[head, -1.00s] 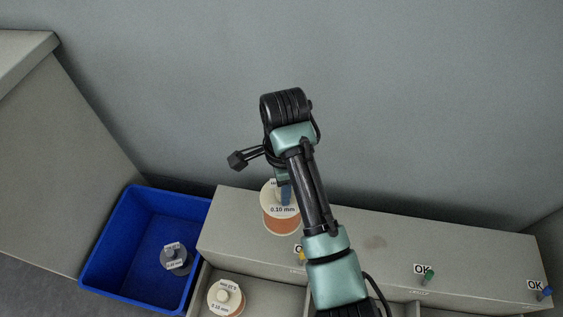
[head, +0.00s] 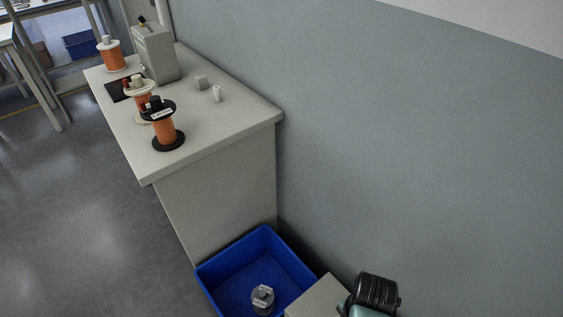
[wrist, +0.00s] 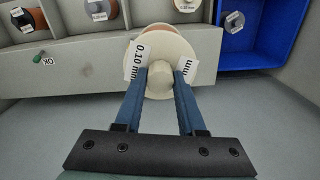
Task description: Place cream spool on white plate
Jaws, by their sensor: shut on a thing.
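The cream spool (wrist: 172,55) shows in the wrist view, with a round cream flange, "0.10 mm" labels and a pale central hub. My gripper (wrist: 160,80) is shut on this hub, one blue finger on each side. The spool is over or at the edge of the grey bin unit; I cannot tell whether it is lifted. In the head view the gripper and held spool are out of frame.
The grey bench (head: 200,125) carries a black-flanged spool (head: 164,130), other copper spools, a dark pad (head: 115,92), a grey box (head: 155,55) and small pale pieces. A blue bin (head: 225,275) holding a grey spool (head: 262,298) stands below. The bench's right part is mostly clear.

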